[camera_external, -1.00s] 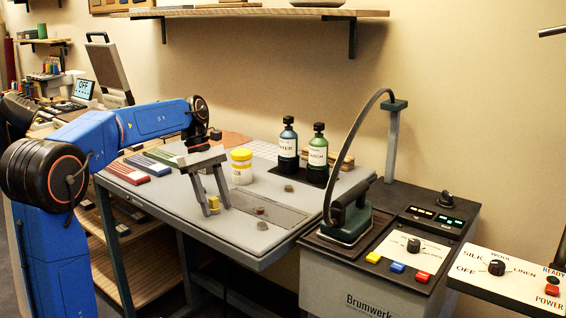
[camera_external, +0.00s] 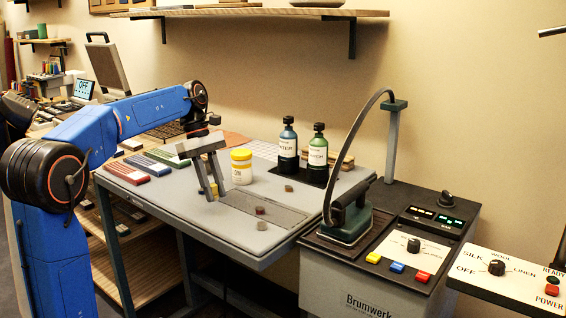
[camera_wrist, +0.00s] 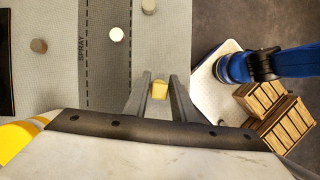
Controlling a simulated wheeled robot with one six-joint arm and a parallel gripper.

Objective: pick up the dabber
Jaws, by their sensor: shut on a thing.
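My gripper (camera_external: 212,196) is over the grey table and points down. Its two fingers are shut on a small yellow block, which I take to be the dabber (camera_external: 213,188). In the wrist view the dabber (camera_wrist: 159,89) sits between the fingertips of my gripper (camera_wrist: 159,92). It appears to be held a little above the tabletop (camera_external: 185,208); the exact gap is hard to tell.
A yellow-lidded jar (camera_external: 241,167) stands close to the right of my gripper. Two dark bottles (camera_external: 288,150) stand behind. Small round pieces (camera_external: 260,210) lie on the table. Coloured blocks (camera_external: 122,173) lie at left. An iron (camera_external: 348,218) stands on the right-hand unit.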

